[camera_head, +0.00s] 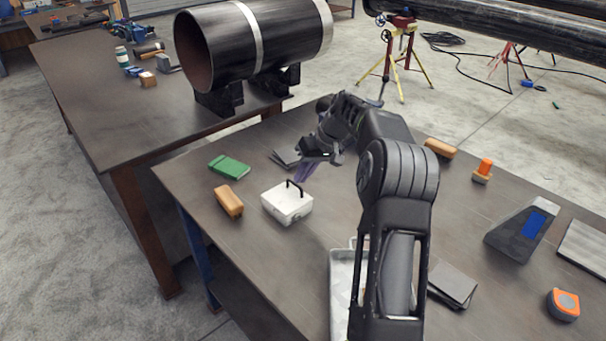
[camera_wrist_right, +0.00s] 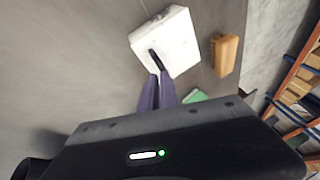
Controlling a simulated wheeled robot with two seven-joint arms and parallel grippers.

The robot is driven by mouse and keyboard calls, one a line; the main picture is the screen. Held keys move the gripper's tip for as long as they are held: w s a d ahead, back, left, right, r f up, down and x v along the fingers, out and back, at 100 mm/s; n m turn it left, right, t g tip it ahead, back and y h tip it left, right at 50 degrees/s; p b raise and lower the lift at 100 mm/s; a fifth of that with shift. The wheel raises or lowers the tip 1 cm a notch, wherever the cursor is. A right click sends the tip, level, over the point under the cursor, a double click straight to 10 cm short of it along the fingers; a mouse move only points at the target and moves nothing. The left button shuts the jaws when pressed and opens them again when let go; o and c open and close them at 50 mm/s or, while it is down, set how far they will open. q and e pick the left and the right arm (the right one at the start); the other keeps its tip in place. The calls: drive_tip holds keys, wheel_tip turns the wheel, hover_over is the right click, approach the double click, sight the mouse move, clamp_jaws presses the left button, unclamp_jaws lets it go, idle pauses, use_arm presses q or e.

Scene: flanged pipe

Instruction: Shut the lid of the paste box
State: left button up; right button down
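The paste box, a small white box (camera_head: 287,204) with a black handle, stands on the near table; its top looks flat, with no raised lid showing. It also shows in the right wrist view (camera_wrist_right: 172,38). My right gripper (camera_head: 301,177) is just behind the box, pointing down by the handle. In the right wrist view its two purple fingers (camera_wrist_right: 158,78) are close together, tips at the near end of the handle. I cannot tell whether they touch it; nothing clearly shows gripped. My left gripper is not in view.
A green pad (camera_head: 230,166) and a tan block (camera_head: 229,201) lie left of the box. A metal tray (camera_head: 341,290) lies in front, partly behind my right arm. An orange-topped item (camera_head: 483,171), a grey wedge (camera_head: 521,232) and a tape measure (camera_head: 564,304) are at right.

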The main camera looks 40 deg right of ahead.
drive_tip(key=s+d+r+p, duration=0.1)
drive_tip(key=s+d+r, duration=0.3)
drive_tip(key=r, duration=0.5)
drive_tip(key=d, duration=0.2)
drive_tip(key=shift+d+p, duration=0.35)
drive_tip(key=shift+d, duration=0.05)
